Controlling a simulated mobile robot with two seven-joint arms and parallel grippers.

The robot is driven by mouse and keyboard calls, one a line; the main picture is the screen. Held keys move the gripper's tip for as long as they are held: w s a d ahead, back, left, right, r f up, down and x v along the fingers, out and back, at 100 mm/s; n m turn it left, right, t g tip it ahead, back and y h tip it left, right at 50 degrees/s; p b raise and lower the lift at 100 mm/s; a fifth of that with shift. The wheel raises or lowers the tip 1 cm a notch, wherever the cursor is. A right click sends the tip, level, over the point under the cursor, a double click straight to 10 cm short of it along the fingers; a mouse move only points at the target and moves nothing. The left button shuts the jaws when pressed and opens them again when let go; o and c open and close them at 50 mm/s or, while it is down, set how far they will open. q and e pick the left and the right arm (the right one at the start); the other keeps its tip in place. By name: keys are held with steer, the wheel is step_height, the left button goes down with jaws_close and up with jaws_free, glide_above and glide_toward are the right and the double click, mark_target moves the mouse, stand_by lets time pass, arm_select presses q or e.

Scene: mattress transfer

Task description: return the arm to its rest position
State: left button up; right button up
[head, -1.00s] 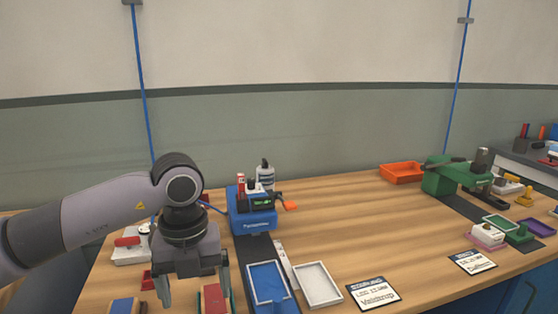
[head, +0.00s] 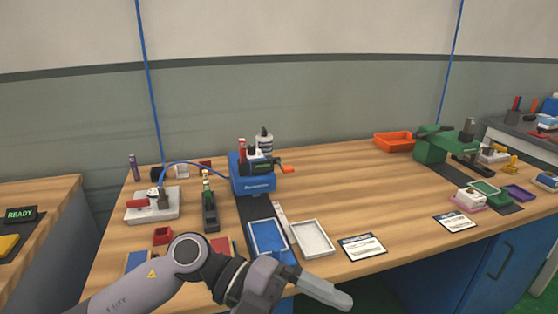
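My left arm comes in from the lower left and bends over the table's front edge. My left gripper (head: 322,289) points to the right and slightly down, in front of the white tray (head: 313,239) and the blue tray (head: 268,240). Its fingers are seen from the side and overlap, so I cannot tell if they are apart. Nothing shows between them. My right arm and gripper are out of view.
On the wooden table (head: 345,180) stand a blue machine (head: 250,175), a green machine (head: 432,150), an orange tray (head: 394,141) and a white base with a red handle (head: 152,207). Label cards (head: 362,247) lie near the front edge. The table's middle is clear.

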arm_select(q)
steer(key=w+r+n+t+h, duration=0.3)
steer(key=r+n+t+h, duration=0.1)
steer(key=n+t+h, duration=0.4)
steer(key=w+a+f+n+t+y+p, duration=0.1)
steer(key=w+a+f+n+t+y, duration=0.3)
steer(key=n+t, duration=0.35)
steer(key=w+a+f+n+t+y, duration=0.1)
steer(key=a+f+n+t+y, duration=0.2)
steer(key=a+n+t, duration=0.4)
steer(key=s+a+f+n+g+y, duration=0.2)
steer(key=s+a+f+n+y, duration=0.1)
steer(key=f, duration=0.5)
steer(key=s+a+f+n+g+y+p, duration=0.1)
steer(key=s+a+f+n+y, duration=0.3)
steer(key=f, duration=0.4)
steer(key=s+a+f+n+g+y, duration=0.3)
steer(key=s+a+f+y, duration=0.2)
steer(key=s+a+f, duration=0.2)
steer(key=shift+f+y, duration=0.3)
steer(key=shift+f, duration=0.1)
